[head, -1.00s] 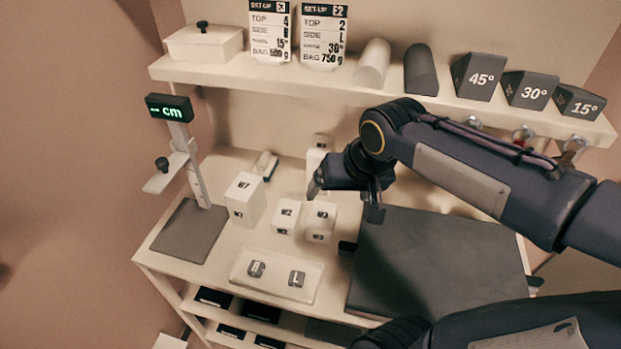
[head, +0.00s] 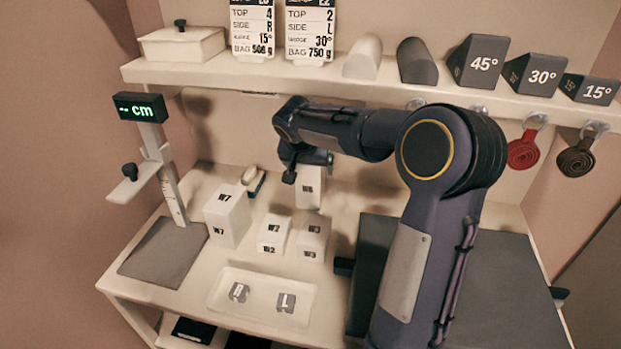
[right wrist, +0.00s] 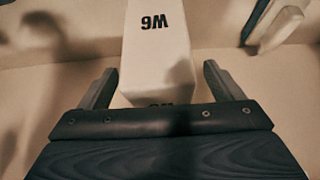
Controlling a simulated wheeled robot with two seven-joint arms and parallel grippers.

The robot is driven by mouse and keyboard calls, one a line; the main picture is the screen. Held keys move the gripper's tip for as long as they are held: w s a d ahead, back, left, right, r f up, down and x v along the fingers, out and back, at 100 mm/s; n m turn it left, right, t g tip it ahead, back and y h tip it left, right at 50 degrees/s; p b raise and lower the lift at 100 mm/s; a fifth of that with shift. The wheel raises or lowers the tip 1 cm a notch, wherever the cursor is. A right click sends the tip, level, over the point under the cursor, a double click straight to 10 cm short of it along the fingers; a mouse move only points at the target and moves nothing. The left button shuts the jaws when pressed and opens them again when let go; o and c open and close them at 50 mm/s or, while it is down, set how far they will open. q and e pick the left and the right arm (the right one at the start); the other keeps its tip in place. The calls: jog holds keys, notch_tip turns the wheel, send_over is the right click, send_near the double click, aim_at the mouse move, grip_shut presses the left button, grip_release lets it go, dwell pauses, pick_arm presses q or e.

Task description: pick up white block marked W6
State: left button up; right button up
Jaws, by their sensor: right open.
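The white block marked W6 (head: 308,190) stands at the back of the table, below the shelf. In the right wrist view the W6 block (right wrist: 158,55) shows its label upside down. My right gripper (head: 309,168) is at the top of the block in the head view; the arm partly hides the block. In the right wrist view my right gripper (right wrist: 160,82) is open, with one finger on each side of the block's near part and gaps on both sides. I cannot tell whether it touches. My left gripper is not in view.
White blocks W7 (head: 228,215), W2 (head: 273,234) and W3 (head: 312,238) stand in front of W6. The shelf (head: 220,74) overhangs the back. A height gauge (head: 172,185) stands left, and a dark pad (head: 515,285) lies right.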

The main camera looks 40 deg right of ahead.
jog(key=shift+x, duration=1.55)
jog(key=shift+r, duration=0.1)
jog(key=c, duration=1.8)
jog(key=shift+o, duration=0.2)
jog(key=shift+d+r, duration=0.1)
